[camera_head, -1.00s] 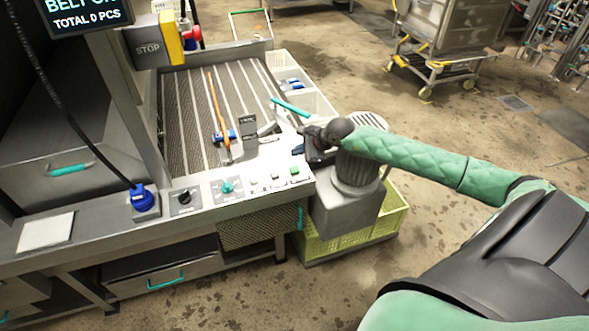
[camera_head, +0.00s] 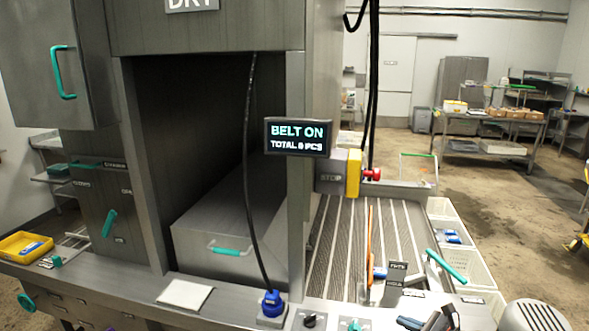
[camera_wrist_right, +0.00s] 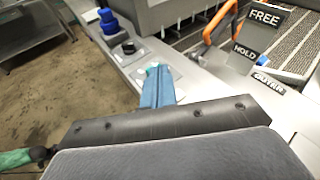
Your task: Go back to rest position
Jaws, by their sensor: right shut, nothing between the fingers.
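My right gripper (camera_head: 428,322) shows at the bottom right of the head view, low over the front of the machine's control panel. In the right wrist view its blue fingers (camera_wrist_right: 158,88) are shut with nothing between them. They appear above the panel, in line with a teal knob (camera_wrist_right: 152,68) they partly cover. The control panel (camera_wrist_right: 190,80) has a dark knob (camera_wrist_right: 127,47) and a blue connector (camera_wrist_right: 108,21). My left gripper is in neither view.
The machine's display (camera_head: 297,137) reads BELT ON. A slatted belt (camera_head: 340,235) runs back beside white bins (camera_head: 470,260). A black cable (camera_head: 248,170) hangs in front of the chamber. A yellow tray (camera_head: 25,246) sits at left. Open floor (camera_head: 510,195) lies at right.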

